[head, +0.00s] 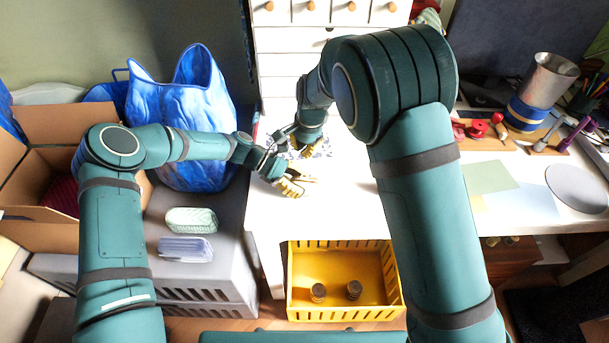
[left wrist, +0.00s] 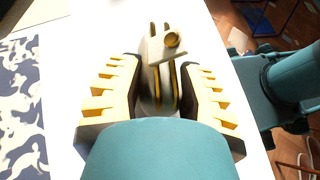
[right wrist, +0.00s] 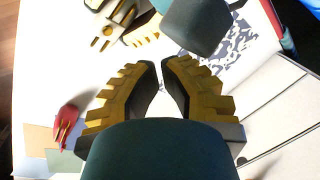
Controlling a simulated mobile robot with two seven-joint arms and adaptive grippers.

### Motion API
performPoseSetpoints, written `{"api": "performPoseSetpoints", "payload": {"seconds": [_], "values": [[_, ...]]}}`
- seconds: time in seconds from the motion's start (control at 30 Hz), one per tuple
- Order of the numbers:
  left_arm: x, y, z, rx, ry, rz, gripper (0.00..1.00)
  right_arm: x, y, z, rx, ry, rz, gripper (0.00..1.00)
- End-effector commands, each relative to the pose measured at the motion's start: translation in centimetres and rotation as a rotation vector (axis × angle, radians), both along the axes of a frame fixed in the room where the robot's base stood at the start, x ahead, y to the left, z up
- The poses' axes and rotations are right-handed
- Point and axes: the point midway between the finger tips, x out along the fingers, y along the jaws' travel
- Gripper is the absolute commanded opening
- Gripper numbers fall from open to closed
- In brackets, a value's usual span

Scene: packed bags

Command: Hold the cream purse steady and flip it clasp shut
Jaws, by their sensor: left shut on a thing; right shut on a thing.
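The cream purse (left wrist: 150,52) stands between the fingers of my left gripper (left wrist: 156,95) in the left wrist view, with a round gold clasp knob (left wrist: 172,40) at its top. The left gripper is shut on it.
A blue and white patterned cloth (left wrist: 20,110) lies on the white table (head: 265,225). A yellow crate (head: 345,314) stands below the table's front edge. A blue bag (head: 205,105) and an open cardboard box (head: 45,228) are at the left. A red item (right wrist: 66,122) lies near the right gripper.

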Motion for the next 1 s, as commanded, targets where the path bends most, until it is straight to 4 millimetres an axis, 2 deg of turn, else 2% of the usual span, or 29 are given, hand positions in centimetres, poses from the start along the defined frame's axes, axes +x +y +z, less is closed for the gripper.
{"api": "performPoseSetpoints", "payload": {"seconds": [0.1, 0.33, 0.7, 0.73, 0.77, 1.0], "values": [[0.0, 0.0, 0.0, 0.000, 0.000, 0.000, 0.18, -0.9, 0.1, -1.1, -0.001, 0.002, 0.001, 0.00], [0.0, 0.0, 0.0, 0.000, 0.000, 0.000, 0.18, -1.9, 0.2, -2.4, -0.001, 0.001, 0.001, 0.00], [0.0, 0.0, 0.0, 0.000, 0.000, 0.000, 0.18, -2.1, 0.3, -2.7, 0.000, 0.000, 0.001, 0.00], [0.0, 0.0, 0.0, 0.000, 0.000, 0.000, 0.18, -2.1, 0.3, -2.7, 0.000, 0.000, 0.001, 0.05], [0.0, 0.0, 0.0, 0.000, 0.000, 0.000, 0.18, -2.1, 0.3, -2.7, 0.000, 0.000, 0.001, 0.00], [0.0, 0.0, 0.0, 0.000, 0.000, 0.000, 0.18, -2.1, 0.3, -2.7, 0.000, 0.000, 0.000, 0.00]]}}
